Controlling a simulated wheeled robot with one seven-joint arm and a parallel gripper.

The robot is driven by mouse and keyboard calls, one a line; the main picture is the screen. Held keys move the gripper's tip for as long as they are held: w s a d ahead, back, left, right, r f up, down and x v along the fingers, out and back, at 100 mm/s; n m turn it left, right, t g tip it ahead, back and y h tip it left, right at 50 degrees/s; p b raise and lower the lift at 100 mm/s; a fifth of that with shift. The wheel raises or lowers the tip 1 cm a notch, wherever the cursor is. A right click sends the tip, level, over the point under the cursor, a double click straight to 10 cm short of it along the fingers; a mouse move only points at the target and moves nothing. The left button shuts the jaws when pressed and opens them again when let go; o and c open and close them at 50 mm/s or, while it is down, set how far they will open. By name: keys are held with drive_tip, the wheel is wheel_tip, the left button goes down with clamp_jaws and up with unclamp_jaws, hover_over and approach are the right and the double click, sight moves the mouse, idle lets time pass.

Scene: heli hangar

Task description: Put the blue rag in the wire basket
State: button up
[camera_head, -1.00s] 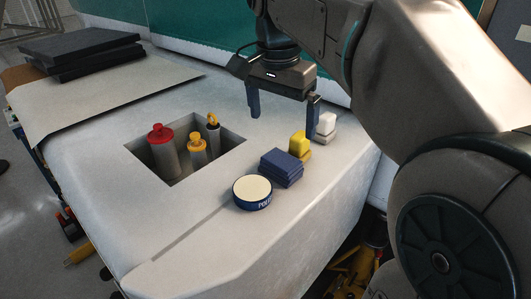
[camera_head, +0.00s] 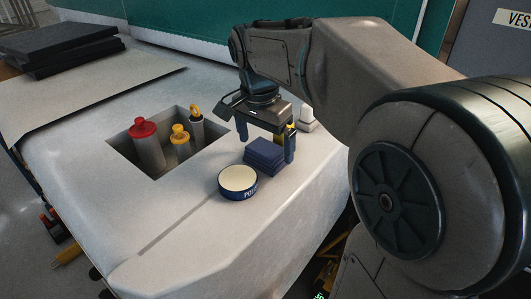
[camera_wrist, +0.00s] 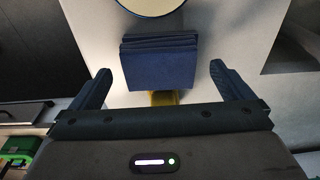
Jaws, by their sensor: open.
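The blue rag (camera_head: 264,157) is a folded dark blue stack on the pale worktop, beside a round tin. My gripper (camera_head: 266,144) is open just above and behind the rag in the head view, its fingers pointing down. In the wrist view the rag (camera_wrist: 160,62) lies ahead of my gripper (camera_wrist: 160,85), centred between the two spread fingers, with nothing held. No wire basket can be made out in the views.
A blue-rimmed round tin (camera_head: 238,181) stands in front of the rag. A yellow block (camera_head: 291,131), partly hidden by my gripper, and a white block (camera_head: 308,118) are behind. A recess holds a red-capped bottle (camera_head: 146,142) and yellow-capped ones (camera_head: 181,143). Black slabs (camera_head: 65,48) lie far left.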

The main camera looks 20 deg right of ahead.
drive_tip(key=shift+w+d+f, duration=0.1)
drive_tip(key=shift+w+f, duration=0.05)
drive_tip(key=shift+f, duration=1.1)
drive_tip(key=c, duration=1)
drive_tip(key=shift+r, duration=0.15)
